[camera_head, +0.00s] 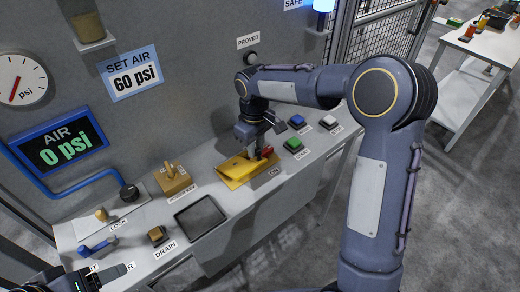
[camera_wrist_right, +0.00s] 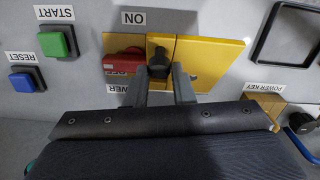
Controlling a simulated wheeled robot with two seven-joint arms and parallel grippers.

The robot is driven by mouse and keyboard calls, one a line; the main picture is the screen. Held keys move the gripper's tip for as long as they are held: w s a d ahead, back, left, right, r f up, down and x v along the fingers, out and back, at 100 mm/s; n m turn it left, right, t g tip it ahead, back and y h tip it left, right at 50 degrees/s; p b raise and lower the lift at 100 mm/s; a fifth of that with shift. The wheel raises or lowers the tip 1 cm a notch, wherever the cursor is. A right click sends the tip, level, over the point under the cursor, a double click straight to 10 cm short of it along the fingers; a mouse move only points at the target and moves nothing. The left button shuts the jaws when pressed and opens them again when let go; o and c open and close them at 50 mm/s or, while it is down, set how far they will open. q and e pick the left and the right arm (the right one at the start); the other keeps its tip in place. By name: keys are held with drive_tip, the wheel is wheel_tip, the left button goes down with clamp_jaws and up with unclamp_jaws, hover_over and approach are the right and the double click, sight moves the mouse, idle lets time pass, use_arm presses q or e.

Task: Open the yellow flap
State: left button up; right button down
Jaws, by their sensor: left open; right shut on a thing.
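The yellow flap (camera_head: 236,168) is on the grey console by the ON label. In the right wrist view it is a flat yellow plate (camera_wrist_right: 215,62) right of a seam, with a narrower yellow part to the left. A red part (camera_wrist_right: 124,60) shows beside it; I cannot tell how far the flap is swung. My right gripper (camera_head: 258,148) is over the yellow part. Its fingers (camera_wrist_right: 162,88) are shut on a black knob (camera_wrist_right: 158,62) between the yellow and the red. My left gripper (camera_head: 75,282) is open at the lower left corner, apart from the flap, mostly cut off.
Left of the flap are a black-rimmed tray (camera_head: 200,217), the POWER KEY box (camera_head: 172,180) and the DRAIN button (camera_head: 157,235). Right of it are green (camera_head: 294,145), blue (camera_head: 297,121) and white (camera_head: 328,122) buttons. The wall (camera_head: 185,85) stands close behind.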

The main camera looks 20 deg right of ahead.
drive_tip(key=shift+w+a+r+p, duration=0.15)
drive_tip(key=shift+w+r+p, duration=0.1)
drive_tip(key=shift+w, duration=0.2)
drive_tip(key=shift+w+a+r+p, duration=0.1)
drive_tip(key=shift+w+r, duration=0.1)
drive_tip(key=shift+w, duration=0.25)
drive_tip(key=c, duration=1.6)
unclamp_jaws()
drive_tip(key=shift+f, duration=0.1)
drive_tip(key=o, duration=0.3)
drive_tip(key=shift+w+f, duration=0.15)
drive_tip(key=shift+w, duration=0.05)
drive_tip(key=shift+o, duration=0.2)
drive_tip(key=shift+s, duration=0.2)
drive_tip(key=shift+r, duration=0.2)
wheel_tip(320, 180, up, 8)
drive_tip(key=shift+f+b, duration=0.15)
drive_tip(key=shift+b, duration=0.3)
